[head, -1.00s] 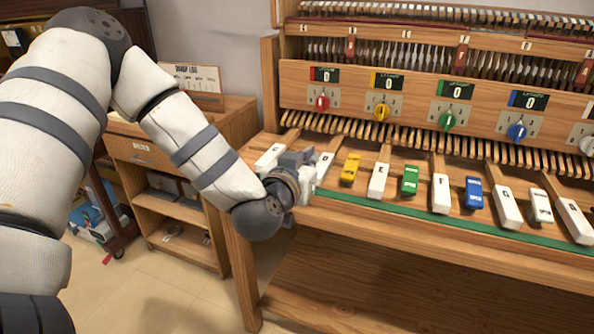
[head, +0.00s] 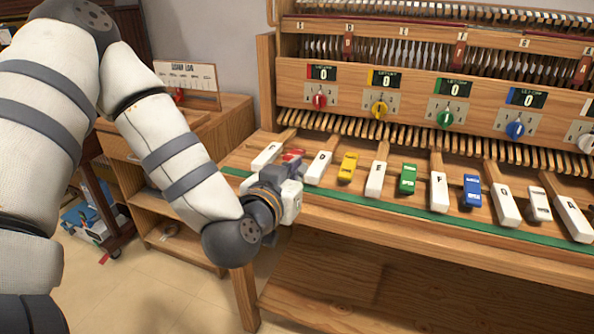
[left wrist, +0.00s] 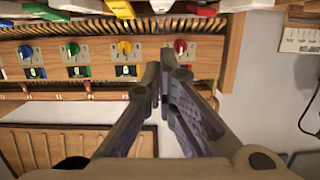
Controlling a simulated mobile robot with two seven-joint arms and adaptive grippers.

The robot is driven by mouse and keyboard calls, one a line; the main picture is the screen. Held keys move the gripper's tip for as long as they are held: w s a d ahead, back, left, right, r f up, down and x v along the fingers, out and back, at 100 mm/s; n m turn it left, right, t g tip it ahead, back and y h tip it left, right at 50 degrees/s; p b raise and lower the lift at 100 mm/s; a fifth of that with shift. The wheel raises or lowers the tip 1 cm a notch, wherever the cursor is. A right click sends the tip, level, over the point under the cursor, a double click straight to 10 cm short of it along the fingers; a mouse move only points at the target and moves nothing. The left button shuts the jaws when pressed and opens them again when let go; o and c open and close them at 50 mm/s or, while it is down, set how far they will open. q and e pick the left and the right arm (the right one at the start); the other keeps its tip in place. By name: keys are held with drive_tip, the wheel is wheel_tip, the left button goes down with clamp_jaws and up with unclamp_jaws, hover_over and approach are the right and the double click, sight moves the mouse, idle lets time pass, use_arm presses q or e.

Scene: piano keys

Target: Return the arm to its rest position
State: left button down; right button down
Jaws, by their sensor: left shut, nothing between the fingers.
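My left gripper (head: 287,168) is at the near left end of the keyboard, by the red block (head: 293,155), which it partly hides. In the left wrist view its two fingers (left wrist: 168,62) are together with nothing between them. White lettered keys, such as the one left of the red block (head: 267,156) and the one right of it (head: 318,168), lie in a row. Between them sit a yellow block (head: 348,168), a green block (head: 408,178) and a blue block (head: 472,191). I cannot tell whether the gripper touches the red block. My right gripper is not in view.
The wooden cabinet has a dial panel (head: 412,94) with coloured knobs and displays reading 0. A green strip (head: 400,218) runs along the keyboard's front. A wooden side cabinet (head: 228,118) with a small sign (head: 187,78) stands left. Floor (head: 140,290) is open below my arm.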

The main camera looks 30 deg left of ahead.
use_arm(q)
drive_tip(key=s+d+f+m+g+h, duration=0.1)
drive_tip(key=s+d+f+g, duration=0.25)
drive_tip(key=f, duration=0.35)
drive_tip(key=s+d+f+m+g+h, duration=0.1)
drive_tip(key=s+d+f+g+h, duration=0.1)
drive_tip(key=s+f, duration=0.4)
drive_tip(key=s+d+f+g+h, duration=0.1)
drive_tip(key=s+d+f+g, duration=0.15)
drive_tip(key=f, duration=0.65)
drive_tip(key=s+f+g, duration=0.4)
drive_tip(key=s, duration=0.7)
drive_tip(key=s+f+g, duration=0.4)
drive_tip(key=s+g, duration=0.1)
drive_tip(key=s, duration=0.7)
drive_tip(key=shift+a+f, duration=0.3)
drive_tip(key=shift+a, duration=0.05)
